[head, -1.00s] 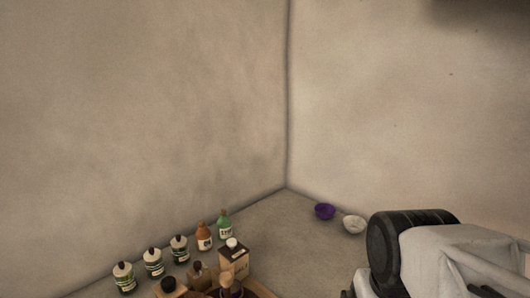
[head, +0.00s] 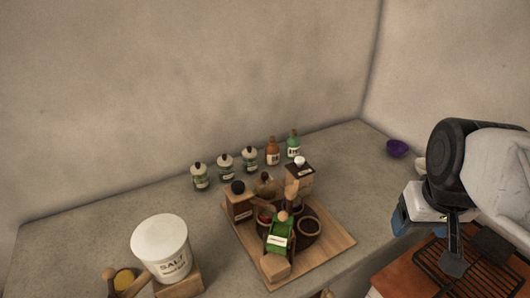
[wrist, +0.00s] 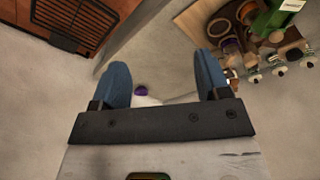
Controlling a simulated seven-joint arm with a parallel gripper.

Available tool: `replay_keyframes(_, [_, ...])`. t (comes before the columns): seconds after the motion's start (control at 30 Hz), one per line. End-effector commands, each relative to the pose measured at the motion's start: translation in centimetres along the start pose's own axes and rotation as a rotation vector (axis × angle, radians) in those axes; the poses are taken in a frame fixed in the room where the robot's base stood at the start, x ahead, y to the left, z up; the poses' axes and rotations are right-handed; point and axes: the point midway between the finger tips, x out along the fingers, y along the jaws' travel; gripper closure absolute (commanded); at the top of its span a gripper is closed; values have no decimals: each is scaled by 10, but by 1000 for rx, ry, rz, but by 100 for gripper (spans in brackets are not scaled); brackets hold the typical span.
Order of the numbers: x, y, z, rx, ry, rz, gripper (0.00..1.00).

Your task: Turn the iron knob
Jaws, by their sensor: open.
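I cannot make out an iron knob in either view. My gripper (wrist: 163,65) is open and empty, with its two blue fingers apart in the wrist view. In the head view one blue finger (head: 400,222) shows at the right, beside the reddish-brown stove-like unit (head: 388,279) with a black grate (head: 455,272). The grate also shows at the top left of the wrist view (wrist: 75,24), off to the left of the fingers. My arm hides part of the unit in the head view.
Small bottles line the wall behind. A white salt tub (head: 161,248) stands at the left front. A purple bowl (head: 397,148) sits in the far corner. Bare counter lies left of the board.

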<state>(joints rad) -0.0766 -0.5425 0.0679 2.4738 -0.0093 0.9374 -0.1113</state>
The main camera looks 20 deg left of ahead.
Motion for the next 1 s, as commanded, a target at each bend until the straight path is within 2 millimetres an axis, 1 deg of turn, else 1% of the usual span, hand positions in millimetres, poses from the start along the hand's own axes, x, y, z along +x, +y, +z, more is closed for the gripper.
replay_keyframes(0.03, [2, -6, -11, -44, -8, -5, 31])
replay_keyframes(0.1, [3, -14, -26, -109, -15, -12, 31])
replay_keyframes(0.27, [8, -36, -57, -256, -32, -27, 31])
replay_keyframes(0.47, [16, -67, -96, -438, -49, -47, 31])
replay_keyframes(0.6, [24, -93, -120, -567, -61, -61, 31])
replay_keyframes(0.77, [35, -126, -147, -714, -75, -78, 31])
replay_keyframes(1.0, [55, -182, -181, -934, -92, -104, 31])
